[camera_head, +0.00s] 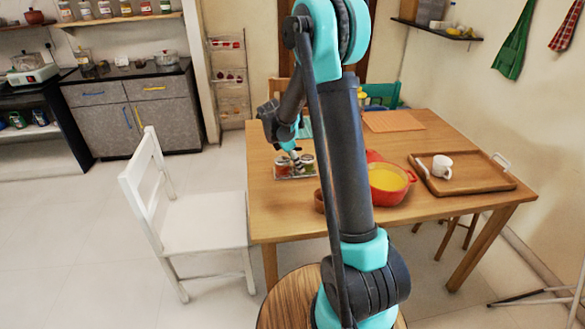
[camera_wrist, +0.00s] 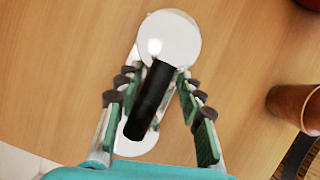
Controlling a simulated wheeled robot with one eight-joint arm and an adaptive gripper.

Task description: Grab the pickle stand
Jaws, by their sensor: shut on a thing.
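The pickle stand (camera_head: 296,178) is on the near left part of the wooden table in the head view, with two small jars (camera_head: 282,166) showing. In the wrist view its black upright handle (camera_wrist: 152,98) lies between the two fingers, with a pale round top (camera_wrist: 172,38) beyond it and another pale rounded part below. My gripper (camera_wrist: 160,92) is shut on the handle from above; it also shows small in the head view (camera_head: 294,154). I cannot tell whether the stand touches the table.
A brown clay cup (camera_wrist: 296,103) is close to the right of the stand. A red pot with yellow contents (camera_head: 390,180) stands behind my arm's right side. A wooden tray (camera_head: 488,184) with a white mug (camera_head: 442,166) is further right. A white chair (camera_head: 205,222) stands left of the table.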

